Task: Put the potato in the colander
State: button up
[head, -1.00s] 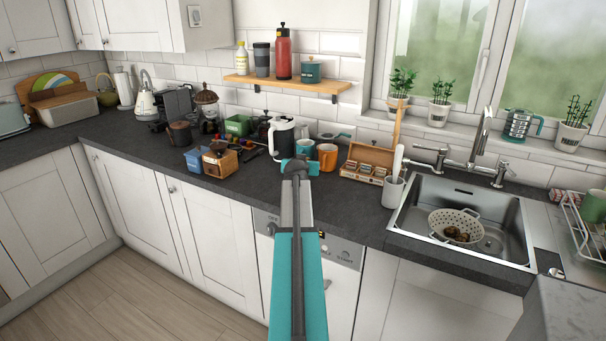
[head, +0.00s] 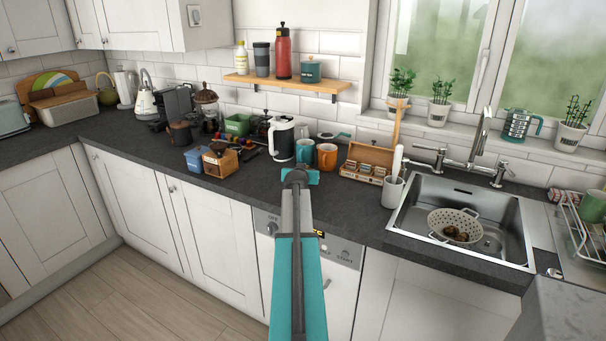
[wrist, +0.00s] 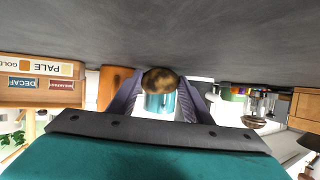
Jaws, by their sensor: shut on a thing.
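My gripper (wrist: 160,88) is shut on a brown potato (wrist: 160,79), which sits between the two fingertips in the wrist view. In the head view my gripper (head: 297,178) is over the front part of the worktop, in front of the mugs; its fingers and the potato are hidden there behind my wrist. The cream colander (head: 472,218) stands in the sink basin to the right, well apart from my gripper. A few brown, round things (head: 452,233) lie in it.
A teal mug (head: 306,150) and an orange mug (head: 327,156) stand just behind my gripper. The tap (head: 483,135) rises behind the basin.

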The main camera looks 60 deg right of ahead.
jog(key=shift+f, duration=0.15)
jog(key=o, duration=1.1)
jog(key=shift+c, duration=0.2)
jog(key=shift+r, duration=0.25)
jog(key=shift+b+v, duration=0.85)
jog(key=shift+v, duration=5.15)
